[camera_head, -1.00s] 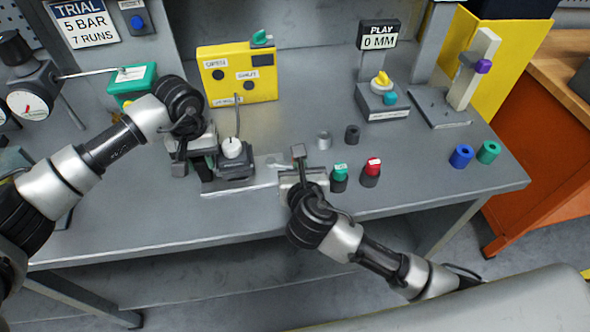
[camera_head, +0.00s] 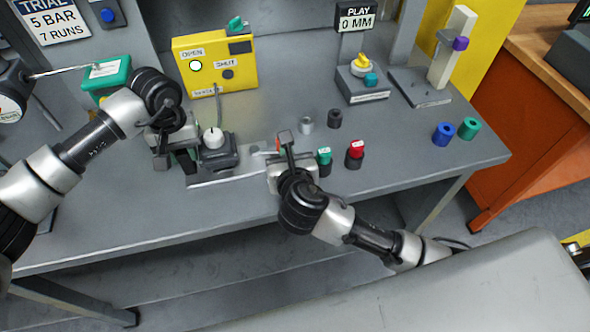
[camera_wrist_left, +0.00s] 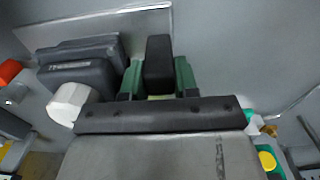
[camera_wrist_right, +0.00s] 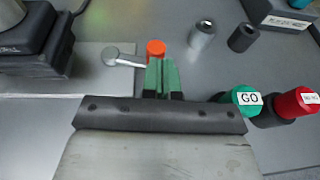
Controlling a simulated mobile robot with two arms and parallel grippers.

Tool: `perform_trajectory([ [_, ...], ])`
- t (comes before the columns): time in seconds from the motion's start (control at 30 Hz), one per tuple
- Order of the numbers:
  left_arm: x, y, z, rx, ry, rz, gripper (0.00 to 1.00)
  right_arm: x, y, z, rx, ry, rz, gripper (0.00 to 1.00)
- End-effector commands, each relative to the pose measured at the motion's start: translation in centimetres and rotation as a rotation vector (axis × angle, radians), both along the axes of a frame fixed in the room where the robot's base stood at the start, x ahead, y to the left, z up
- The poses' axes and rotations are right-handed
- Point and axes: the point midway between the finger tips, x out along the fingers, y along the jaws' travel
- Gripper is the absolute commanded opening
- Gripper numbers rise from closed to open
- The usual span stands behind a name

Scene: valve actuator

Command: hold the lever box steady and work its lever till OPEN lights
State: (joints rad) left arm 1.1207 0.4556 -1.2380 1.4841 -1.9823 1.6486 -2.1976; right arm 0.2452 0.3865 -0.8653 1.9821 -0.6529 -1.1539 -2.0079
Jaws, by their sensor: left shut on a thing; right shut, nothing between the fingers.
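The lever box (camera_head: 217,155) is a dark block with a white knob (camera_head: 213,136), on a pale plate at the bench front. The box also shows in the left wrist view (camera_wrist_left: 85,72). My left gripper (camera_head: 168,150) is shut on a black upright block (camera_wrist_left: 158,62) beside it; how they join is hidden. A thin metal lever (camera_wrist_right: 122,60) with a round grey end and an orange knob (camera_wrist_right: 155,48) lies right of the box. My right gripper (camera_wrist_right: 163,80) is shut and empty beside the orange knob; contact is unclear. The OPEN lamp (camera_head: 195,66) on the yellow box glows white; SHUT (camera_head: 228,74) is dark.
Green GO (camera_head: 324,155) and red (camera_head: 356,151) buttons stand right of my right gripper. Grey (camera_head: 306,123) and black (camera_head: 335,118) cylinders stand behind it.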

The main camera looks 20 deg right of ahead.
Motion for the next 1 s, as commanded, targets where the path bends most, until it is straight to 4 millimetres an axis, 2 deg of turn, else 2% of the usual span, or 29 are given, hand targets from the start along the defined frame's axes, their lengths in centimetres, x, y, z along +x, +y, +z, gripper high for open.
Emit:
perform_trajectory([
  [0.03, -0.3, 0.0, -0.5, 0.003, 0.01, -0.004, 0.0, -0.9, 0.0, -0.2, 0.001, 0.003, 0.002, 0.0],
  [0.17, -0.2, 0.0, -0.5, 0.003, 0.01, -0.004, 0.0, -3.7, -0.1, -0.1, 0.001, 0.003, 0.002, 0.0],
  [0.4, -0.2, 0.0, -0.5, 0.003, 0.009, -0.004, 0.0, -8.9, -0.1, 1.7, 0.001, 0.002, 0.003, 0.0],
  [0.5, -0.2, 0.0, -0.5, 0.002, 0.009, -0.003, 0.0, -10.6, -0.2, 2.3, 0.003, 0.002, 0.001, 0.0],
  [0.7, -0.2, 0.0, -0.5, 0.002, 0.009, -0.003, 0.0, -12.4, -0.3, 2.8, 0.0, 0.0, 0.001, 0.0],
  [1.0, -0.2, -0.1, -0.5, 0.002, 0.009, -0.003, 0.0, -12.7, -0.3, 3.0, -0.001, -0.001, 0.0, 0.0],
])
